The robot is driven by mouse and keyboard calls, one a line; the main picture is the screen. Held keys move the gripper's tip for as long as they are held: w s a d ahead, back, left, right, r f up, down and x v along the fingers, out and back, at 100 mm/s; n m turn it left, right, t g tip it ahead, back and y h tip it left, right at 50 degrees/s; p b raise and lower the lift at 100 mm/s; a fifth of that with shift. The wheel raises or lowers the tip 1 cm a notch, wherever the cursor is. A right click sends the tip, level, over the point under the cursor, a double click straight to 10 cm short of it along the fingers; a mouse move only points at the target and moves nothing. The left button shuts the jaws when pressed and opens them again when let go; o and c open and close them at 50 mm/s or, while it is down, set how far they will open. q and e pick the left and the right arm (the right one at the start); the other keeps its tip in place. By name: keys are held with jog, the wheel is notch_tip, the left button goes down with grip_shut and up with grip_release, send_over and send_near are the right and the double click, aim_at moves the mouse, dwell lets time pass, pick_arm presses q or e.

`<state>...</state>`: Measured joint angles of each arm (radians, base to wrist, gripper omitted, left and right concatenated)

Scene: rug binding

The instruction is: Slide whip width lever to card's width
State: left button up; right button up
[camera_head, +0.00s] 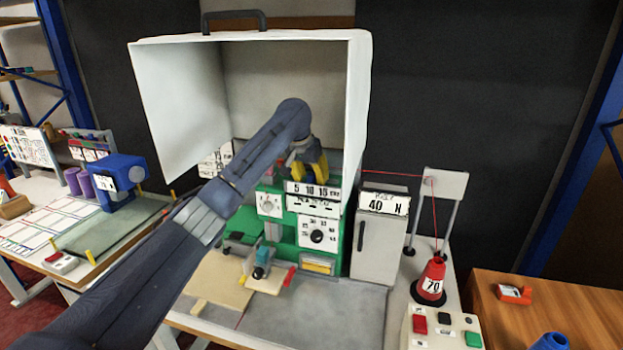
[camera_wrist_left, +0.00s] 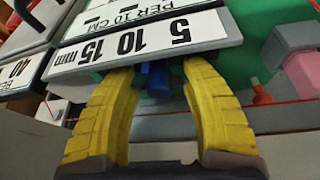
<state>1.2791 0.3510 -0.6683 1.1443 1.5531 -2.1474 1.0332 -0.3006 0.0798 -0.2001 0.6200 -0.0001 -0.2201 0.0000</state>
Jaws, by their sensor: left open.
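The green machine (camera_head: 347,240) stands inside a white open hood. Its white width scale (camera_head: 312,190), marked 5 10 15 mm, is at the top front; the scale also shows upside down in the left wrist view (camera_wrist_left: 150,40). A small blue lever (camera_wrist_left: 157,80) shows by the scale's edge. My left gripper (camera_head: 309,174) has yellow fingers and is at the top of the scale. In the left wrist view its open fingers (camera_wrist_left: 153,75) stand on either side of the lever, with gaps visible. A white card (camera_head: 214,160) with dark print is partly hidden behind my left arm; its print is unreadable.
The white hood (camera_head: 362,100) surrounds my left gripper at the sides and top. A grey cabinet (camera_head: 380,245) marked 40 N stands right of the machine, with a red cone (camera_head: 431,280) and a button box (camera_head: 443,328) nearer. A red thread runs above the cabinet.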

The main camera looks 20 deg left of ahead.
pick_arm(q)
jog(key=shift+c, duration=0.3)
grip_shut()
jog(key=shift+r, duration=0.1)
jog(key=d, duration=0.4)
jog(key=shift+d+r, duration=0.1)
jog(key=shift+d, duration=0.2)
jog(key=shift+o, duration=0.3)
grip_release()
jog(key=shift+d, duration=0.15)
